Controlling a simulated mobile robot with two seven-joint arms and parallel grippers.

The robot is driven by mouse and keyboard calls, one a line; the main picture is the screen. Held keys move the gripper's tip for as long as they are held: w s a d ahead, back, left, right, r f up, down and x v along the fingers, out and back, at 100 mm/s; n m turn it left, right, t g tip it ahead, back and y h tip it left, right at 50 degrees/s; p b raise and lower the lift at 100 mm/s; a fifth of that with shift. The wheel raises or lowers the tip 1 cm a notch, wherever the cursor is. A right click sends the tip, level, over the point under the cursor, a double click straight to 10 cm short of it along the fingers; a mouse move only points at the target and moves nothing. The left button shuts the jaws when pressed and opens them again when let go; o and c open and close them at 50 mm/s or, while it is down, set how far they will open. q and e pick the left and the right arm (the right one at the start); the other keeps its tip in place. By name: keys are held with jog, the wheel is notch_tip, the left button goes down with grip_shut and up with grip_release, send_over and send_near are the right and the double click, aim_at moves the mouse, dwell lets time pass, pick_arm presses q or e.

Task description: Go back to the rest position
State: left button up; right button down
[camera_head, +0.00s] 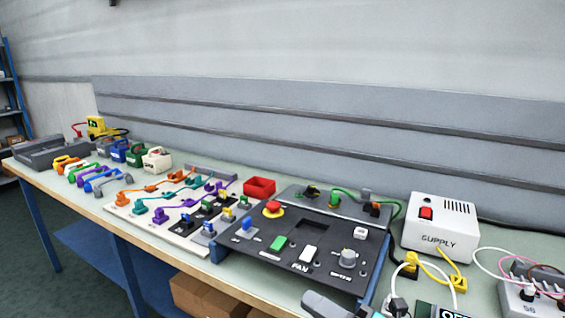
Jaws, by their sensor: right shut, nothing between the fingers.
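My right gripper (325,304) shows only in part at the bottom edge, right of the middle, as a grey shape in front of the black control panel. It is shut with nothing held. The rest of my right arm is outside the picture. My left gripper is not in view.
A long workbench (88,207) runs along the grey wall. The black panel (331,268) has a red button (273,207). A white supply box (441,226), a red bin (259,187), a board with coloured cables (180,242) and a white cable-linked box (530,300) crowd it.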

jog(key=s+d+f+m+h, duration=0.4)
jog(key=f+m, duration=0.3)
jog(key=m, duration=0.3)
jog(key=s+d+f+m+h, duration=0.4)
jog(key=s+f+m+h, duration=0.1)
jog(key=f+m, duration=0.3)
jog(key=s+d+f+m+h, duration=0.4)
jog(key=f+m+h, duration=0.2)
jog(key=m, duration=0.5)
notch_tip(320, 180, down, 2)
jog(key=shift+s+f+m+g, duration=0.1)
jog(key=shift+s+m+g, duration=0.2)
jog(key=shift+s+g, duration=0.1)
